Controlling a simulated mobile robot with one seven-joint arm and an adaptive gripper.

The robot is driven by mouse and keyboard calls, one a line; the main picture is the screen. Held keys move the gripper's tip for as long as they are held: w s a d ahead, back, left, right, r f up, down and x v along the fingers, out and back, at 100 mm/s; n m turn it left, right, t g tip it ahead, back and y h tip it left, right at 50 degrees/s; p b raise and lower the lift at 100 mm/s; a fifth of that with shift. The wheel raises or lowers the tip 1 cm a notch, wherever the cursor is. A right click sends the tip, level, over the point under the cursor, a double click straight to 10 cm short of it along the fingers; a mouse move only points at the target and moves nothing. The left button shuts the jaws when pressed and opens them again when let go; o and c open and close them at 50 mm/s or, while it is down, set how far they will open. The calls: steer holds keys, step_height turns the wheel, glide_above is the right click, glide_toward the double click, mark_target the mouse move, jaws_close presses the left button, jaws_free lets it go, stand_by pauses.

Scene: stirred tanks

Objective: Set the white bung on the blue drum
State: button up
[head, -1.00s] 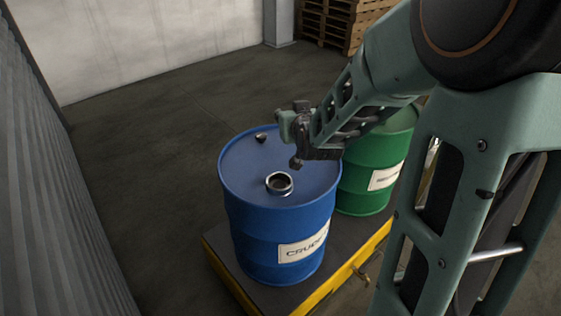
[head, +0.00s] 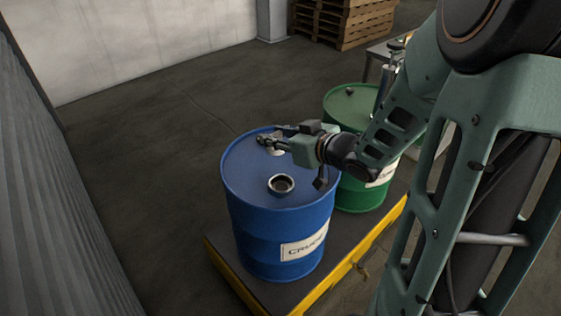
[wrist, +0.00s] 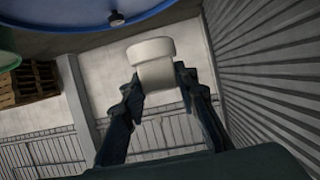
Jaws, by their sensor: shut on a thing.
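The blue drum (head: 262,225) stands upright, with a light-rimmed open hole (head: 281,185) in its top. My gripper (head: 268,142) reaches over the far side of the drum top, pointing left, beyond the hole. In the wrist view my gripper (wrist: 158,78) is shut on the white bung (wrist: 151,56), which sits between the fingertips. In the head view a small pale part of the bung (head: 278,152) shows under the fingers. It is apart from the hole; its exact height above the drum top is hard to tell.
A green drum (head: 350,105) stands just right of the blue one, behind my arm. Both stand on a dark pallet with a yellow edge (head: 362,250). Wooden pallets (head: 345,22) are stacked at the back. A corrugated wall (head: 60,220) is at left. Floor left of the drum is clear.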

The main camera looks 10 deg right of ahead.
steer(key=shift+s+a+f, duration=0.1)
steer(key=shift+s+a, duration=0.1)
steer(key=shift+s, duration=0.15)
steer(key=shift+a+f+n+y, duration=0.2)
steer(key=shift+a+n+y, duration=0.05)
steer(key=shift+n+y, duration=0.05)
steer(key=f+b+x, duration=0.1)
steer(key=b+x, duration=0.2)
steer(key=x, duration=0.6)
steer(key=b, duration=0.2)
glide_above(244, 164)
steer(key=f, duration=0.4)
steer(key=shift+s+d+f, duration=0.2)
steer(key=shift+s+d, duration=0.1)
steer(key=shift+s, duration=0.05)
steer(key=shift+w+a+f+b, duration=0.2)
steer(key=shift+f+b, duration=0.2)
steer(key=shift+f, duration=0.6)
steer(key=shift+w+a+f+b, duration=0.15)
steer(key=shift+f+b, duration=0.2)
steer(key=shift+f, duration=0.6)
steer(key=shift+d+f, duration=0.1)
steer(key=shift+f, duration=0.15)
steer(key=o, duration=1.1)
